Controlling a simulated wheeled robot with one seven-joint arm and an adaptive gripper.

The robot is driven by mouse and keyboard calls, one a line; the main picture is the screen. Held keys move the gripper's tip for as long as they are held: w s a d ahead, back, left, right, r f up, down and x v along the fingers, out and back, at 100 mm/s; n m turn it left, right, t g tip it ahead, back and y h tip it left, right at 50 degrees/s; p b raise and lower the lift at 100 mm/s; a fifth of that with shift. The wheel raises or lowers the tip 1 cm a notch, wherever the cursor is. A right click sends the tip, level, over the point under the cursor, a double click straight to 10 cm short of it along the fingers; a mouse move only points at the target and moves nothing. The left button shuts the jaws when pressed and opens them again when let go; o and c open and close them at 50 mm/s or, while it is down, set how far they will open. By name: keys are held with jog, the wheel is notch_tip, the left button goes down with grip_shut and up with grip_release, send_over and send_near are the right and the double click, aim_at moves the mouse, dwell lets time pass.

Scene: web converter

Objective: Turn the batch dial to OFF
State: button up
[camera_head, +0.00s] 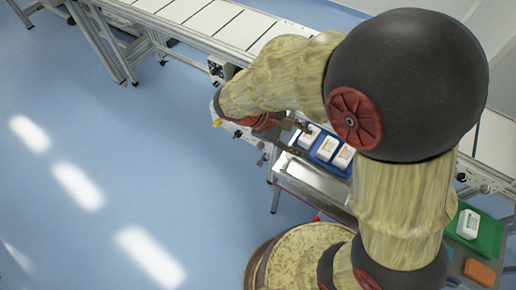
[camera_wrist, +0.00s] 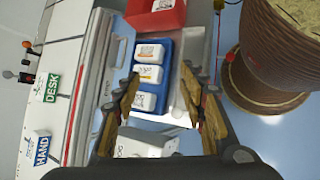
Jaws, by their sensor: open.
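I cannot make out the batch dial or its OFF mark for certain in either view. Small dark controls (camera_head: 215,69) show on the conveyor's side in the head view, left of my arm; they are too small to read. My gripper (camera_wrist: 160,76) is open, with its two fingers apart and nothing held between them. In the wrist view it is over the blue tray (camera_wrist: 167,52) and the metal shelf. In the head view my gripper (camera_head: 303,139) is small and partly hidden by my arm.
White boxes (camera_wrist: 151,52) lie in the blue tray. DESK (camera_wrist: 52,88) and HAND (camera_wrist: 42,149) signs stand on the conveyor (camera_head: 215,22). A red bin (camera_wrist: 155,14) is beyond the tray. A green tray (camera_head: 487,236) and orange block (camera_head: 480,272) are at right. Open floor (camera_head: 120,165) lies left.

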jog(key=w+a+f+n+t+h, duration=0.55)
jog(key=a+f+n, duration=0.3)
jog(key=f, duration=0.25)
jog(key=n+t+y+p, duration=0.1)
jog(key=n+t+y, duration=0.3)
jog(key=n+t, duration=0.55)
send_near(258, 148)
jog(key=w, duration=0.2)
jog(key=shift+g+h, duration=0.25)
jog(key=shift+g, duration=0.05)
jog(key=shift+s+d+b+x, duration=0.1)
jog(key=shift+d+b+x, duration=0.05)
jog(key=shift+x, duration=1.15)
jog(key=shift+s+d+b+x, duration=0.1)
jog(key=shift+b+x, duration=0.1)
jog(key=shift+x, duration=1.15)
jog(key=shift+s+d+b+x, duration=0.1)
jog(key=shift+d+b+x, duration=0.05)
jog(key=shift+x, duration=1.15)
jog(key=c, duration=0.3)
jog(key=c, duration=0.7)
grip_shut()
